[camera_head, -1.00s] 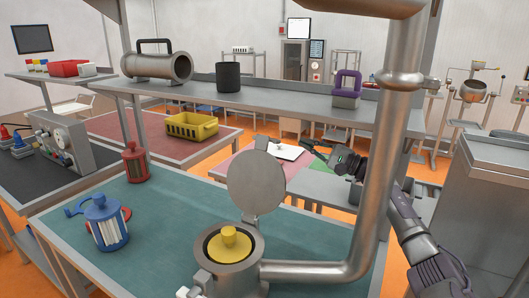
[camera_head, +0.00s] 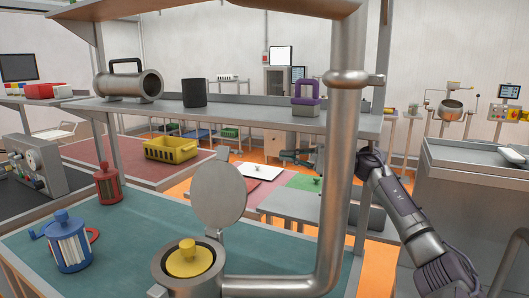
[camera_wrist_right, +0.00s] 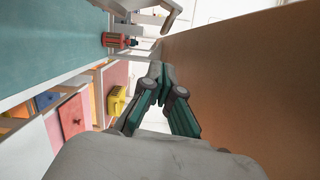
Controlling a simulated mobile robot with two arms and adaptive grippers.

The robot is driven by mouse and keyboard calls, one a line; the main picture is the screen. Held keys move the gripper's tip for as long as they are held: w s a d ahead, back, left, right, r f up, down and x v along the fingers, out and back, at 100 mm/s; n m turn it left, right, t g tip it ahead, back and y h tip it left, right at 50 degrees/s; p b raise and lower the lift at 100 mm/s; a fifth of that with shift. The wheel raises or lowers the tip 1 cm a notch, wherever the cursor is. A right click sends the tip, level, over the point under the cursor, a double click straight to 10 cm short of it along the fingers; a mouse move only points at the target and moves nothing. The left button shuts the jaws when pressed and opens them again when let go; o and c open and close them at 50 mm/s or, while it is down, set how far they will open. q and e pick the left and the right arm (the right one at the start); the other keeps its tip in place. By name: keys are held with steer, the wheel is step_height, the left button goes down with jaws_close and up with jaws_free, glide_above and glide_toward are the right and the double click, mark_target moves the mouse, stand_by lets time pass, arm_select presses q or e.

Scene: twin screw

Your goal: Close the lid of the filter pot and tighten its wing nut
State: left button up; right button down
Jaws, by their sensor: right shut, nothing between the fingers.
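The filter pot (camera_head: 212,284) is a round metal housing at the bottom centre of the head view, with a yellow filter (camera_head: 188,260) inside. Its round grey lid (camera_head: 218,196) stands open, upright behind the pot. A small pale fitting (camera_head: 157,291) shows at the pot's front left edge; I cannot tell whether it is the wing nut. My right gripper (camera_head: 286,154) is beyond the vertical pipe, well behind and above the pot, partly hidden by the pipe. In the right wrist view the right gripper (camera_wrist_right: 159,76) is shut and empty. My left gripper is out of view.
A thick metal pipe (camera_head: 343,140) rises from beside the pot, between it and my right arm. A shelf (camera_head: 240,116) spans above the bench. A blue filter (camera_head: 67,245) and a red filter (camera_head: 108,185) stand left on the green bench (camera_head: 285,250). The bench's middle is clear.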

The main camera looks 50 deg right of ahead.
arm_select(q)
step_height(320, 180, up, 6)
steer(key=p, duration=0.6)
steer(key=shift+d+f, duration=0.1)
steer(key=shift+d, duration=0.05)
arm_select(e)
steer(key=x, duration=1)
steer(key=shift+a, duration=0.3)
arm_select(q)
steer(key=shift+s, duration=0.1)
arm_select(e)
steer(key=shift+r, duration=0.1)
steer(key=a+b, duration=0.1)
steer(key=b, duration=0.1)
steer(key=a+r+n+b, duration=0.1)
steer(key=shift+s+a+r+n+b, duration=0.25)
steer(key=shift+s+r+n+b, duration=0.05)
steer(key=shift+s+b, duration=0.1)
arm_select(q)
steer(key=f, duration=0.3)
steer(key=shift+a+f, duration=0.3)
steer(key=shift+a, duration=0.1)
arm_select(e)
steer(key=shift+r, duration=0.1)
